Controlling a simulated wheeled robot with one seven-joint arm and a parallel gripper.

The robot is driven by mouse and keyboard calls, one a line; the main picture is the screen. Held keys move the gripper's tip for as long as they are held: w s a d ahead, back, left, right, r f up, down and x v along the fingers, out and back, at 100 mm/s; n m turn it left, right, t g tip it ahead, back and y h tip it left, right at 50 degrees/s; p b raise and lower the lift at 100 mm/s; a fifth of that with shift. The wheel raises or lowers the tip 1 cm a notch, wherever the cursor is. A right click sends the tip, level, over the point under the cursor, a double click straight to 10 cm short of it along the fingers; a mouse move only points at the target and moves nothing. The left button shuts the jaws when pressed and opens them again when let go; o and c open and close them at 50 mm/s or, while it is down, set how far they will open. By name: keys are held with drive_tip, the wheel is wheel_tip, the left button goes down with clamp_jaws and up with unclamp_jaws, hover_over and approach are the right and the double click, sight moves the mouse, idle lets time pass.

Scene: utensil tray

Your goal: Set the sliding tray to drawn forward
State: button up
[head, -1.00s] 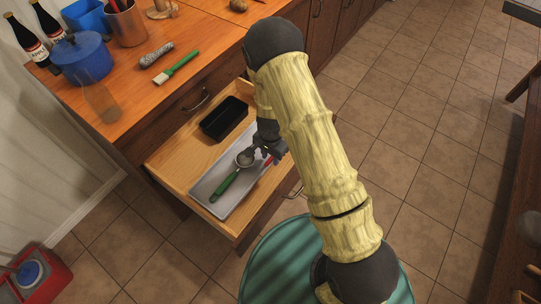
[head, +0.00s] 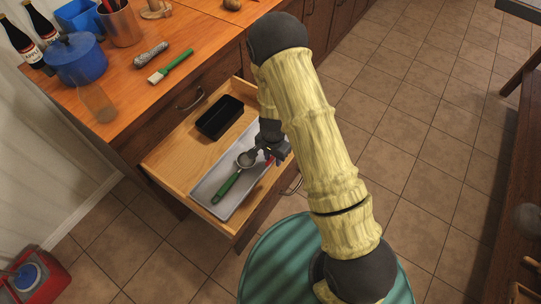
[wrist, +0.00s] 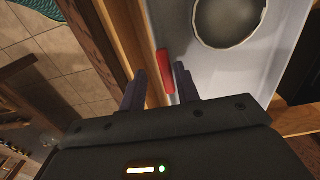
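The grey sliding tray (head: 211,181) lies in the open wooden drawer. A scoop or ladle with a green handle (head: 226,187) and a round metal head (head: 245,160) lies in it. A red tab (wrist: 164,66) stands at the tray's edge in the wrist view, and a bit of red shows beside my gripper in the head view. My gripper (wrist: 160,88) is open, its two dark fingers apart, with the red tab between or just beyond their tips. Whether the fingers touch the tab I cannot tell. My arm hides part of the tray's right end.
A black bin (head: 220,117) sits in the drawer behind the tray. The drawer's wooden floor (head: 180,160) is bare at left. On the counter are a blue pot (head: 78,60), bottles and a green-handled brush (head: 171,66). A teal round surface (head: 285,260) stands in front.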

drive_tip(key=shift+w+a, duration=0.1)
drive_tip(key=shift+a, duration=0.05)
drive_tip(key=shift+r, duration=0.1)
drive_tip(key=shift+r, duration=0.25)
wheel_tip(320, 180, up, 17)
drive_tip(key=p, duration=0.1)
drive_tip(key=shift+f, duration=0.15)
idle(0.4)
